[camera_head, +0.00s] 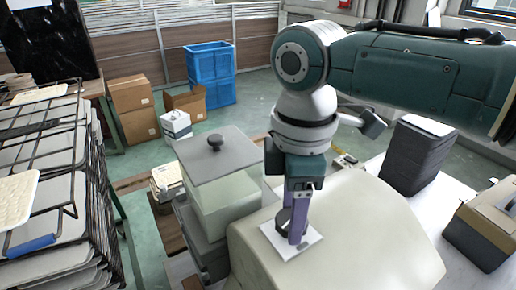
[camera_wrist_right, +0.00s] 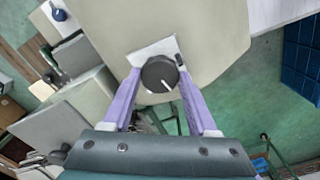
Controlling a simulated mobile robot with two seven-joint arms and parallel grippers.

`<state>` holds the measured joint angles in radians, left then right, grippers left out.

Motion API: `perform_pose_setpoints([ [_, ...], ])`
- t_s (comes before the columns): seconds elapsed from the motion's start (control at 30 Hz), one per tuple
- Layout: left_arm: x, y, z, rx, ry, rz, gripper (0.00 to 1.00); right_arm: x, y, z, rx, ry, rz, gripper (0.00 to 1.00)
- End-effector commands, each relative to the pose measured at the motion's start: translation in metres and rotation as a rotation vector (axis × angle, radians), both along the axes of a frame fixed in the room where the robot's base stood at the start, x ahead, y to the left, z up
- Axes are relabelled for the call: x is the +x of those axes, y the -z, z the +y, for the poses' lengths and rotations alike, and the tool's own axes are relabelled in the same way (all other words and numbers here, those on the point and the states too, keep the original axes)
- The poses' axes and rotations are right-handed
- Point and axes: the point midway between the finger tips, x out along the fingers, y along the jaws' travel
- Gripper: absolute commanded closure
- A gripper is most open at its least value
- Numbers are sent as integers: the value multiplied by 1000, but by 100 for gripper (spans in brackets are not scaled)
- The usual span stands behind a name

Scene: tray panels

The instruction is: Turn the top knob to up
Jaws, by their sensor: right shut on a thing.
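A dark round knob (camera_head: 283,222) sits on a white square plate (camera_head: 310,243) on a cream, rounded housing (camera_head: 370,240). My right gripper (camera_head: 296,238) comes down over it from above, its purple fingers at the knob. In the right wrist view the knob (camera_wrist_right: 158,72) lies between the two fingertips (camera_wrist_right: 160,75), one at each side. The gripper is shut on the knob. A white pointer line on the knob's face points toward the bottom and slightly right of that view. The fingers hide part of the knob in the head view. My left gripper is not in view.
A clear box with a grey lid (camera_head: 190,165) stands close left of the housing. A dark ribbed block (camera_head: 415,160) and a grey-beige case (camera_head: 485,230) stand on the right. A wire rack with trays (camera_head: 50,190) fills the left.

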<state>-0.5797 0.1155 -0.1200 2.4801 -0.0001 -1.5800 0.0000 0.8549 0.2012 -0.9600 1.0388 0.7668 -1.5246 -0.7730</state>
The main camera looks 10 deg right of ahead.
Motion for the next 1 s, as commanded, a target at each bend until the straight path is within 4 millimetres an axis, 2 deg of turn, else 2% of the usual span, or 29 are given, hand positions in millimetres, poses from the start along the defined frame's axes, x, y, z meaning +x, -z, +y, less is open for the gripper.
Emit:
perform_pose_setpoints([
  [0.03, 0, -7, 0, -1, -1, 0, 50, -1, -4, 0, 1, 46, 4, 97],
  [0.3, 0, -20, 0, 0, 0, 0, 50, -1, -3, 1, 0, 302, 5, 97],
  [1.0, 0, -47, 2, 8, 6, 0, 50, -2, -3, 1, -1, 966, 8, 96],
])
